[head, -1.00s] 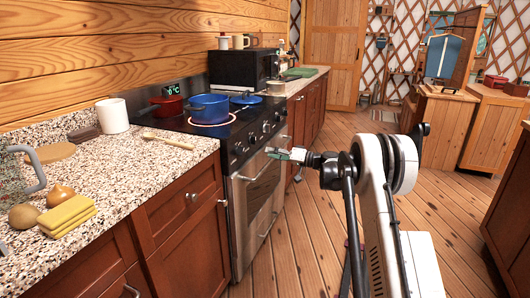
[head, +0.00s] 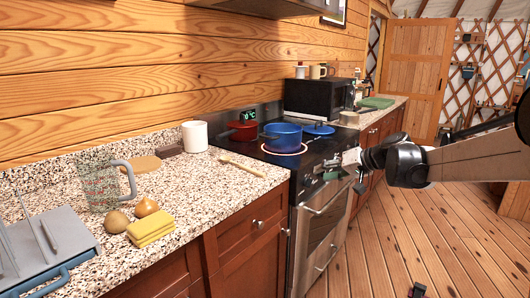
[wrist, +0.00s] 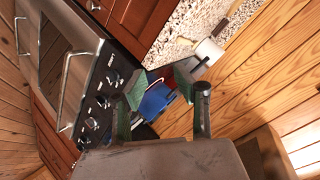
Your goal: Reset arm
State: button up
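My gripper (head: 350,170) is in front of the stove's right side, raised near the height of the cooktop. In the wrist view my gripper (wrist: 162,84) shows its two green-padded fingers spread apart with nothing held between them. The blue pot (wrist: 155,101) appears behind the gap, at a distance. My arm reaches in from the right side of the head view.
The stove (head: 318,225) bears a blue pot (head: 283,136) on a glowing burner and a red pot (head: 242,131). The counter holds a glass pitcher (head: 98,187), yellow cloth (head: 150,229) and grey dish rack (head: 40,250).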

jog(key=s+a+r+h+p, duration=0.2)
jog(key=s+r, duration=0.1)
jog(key=s, duration=0.8)
jog(key=s+d+f+h+p, duration=0.1)
jog(key=s+f+h+p, duration=0.1)
jog(key=s, duration=1.3)
jog(key=s+d+f+h+p, duration=0.2)
jog(key=s+h, duration=0.2)
jog(key=s, duration=1.1)
jog(key=shift+d+f+g+h, duration=0.2)
jog(key=shift+g+h, duration=0.1)
jog(key=shift+h, duration=0.1)
